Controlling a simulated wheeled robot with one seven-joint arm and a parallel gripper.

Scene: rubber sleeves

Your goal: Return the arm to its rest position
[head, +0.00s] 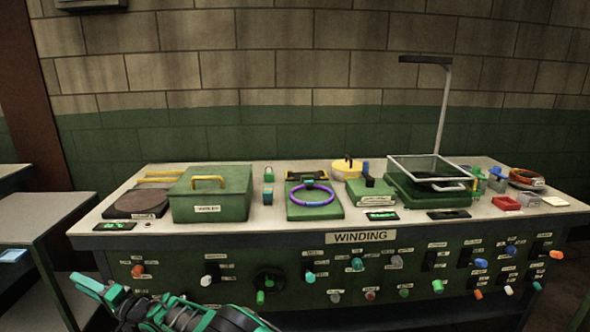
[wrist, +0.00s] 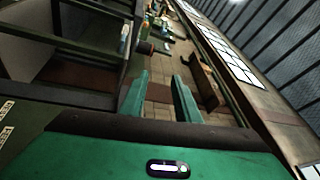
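My arm reaches in from the bottom of the head view, low in front of the bench. My gripper (head: 90,291) points left there, clear of the bench top. In the wrist view, the two green fingers of my gripper (wrist: 161,86) stand apart with nothing between them. The view beyond them is tilted and shows the room, not the bench top.
The WINDING bench (head: 225,237) carries a green lidded box (head: 212,205), a purple ring (head: 313,198) on a green plate, a yellow pot (head: 347,170) and a clear-framed guard (head: 430,168). Knobs stick out of its front. A grey side table (head: 40,215) stands left.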

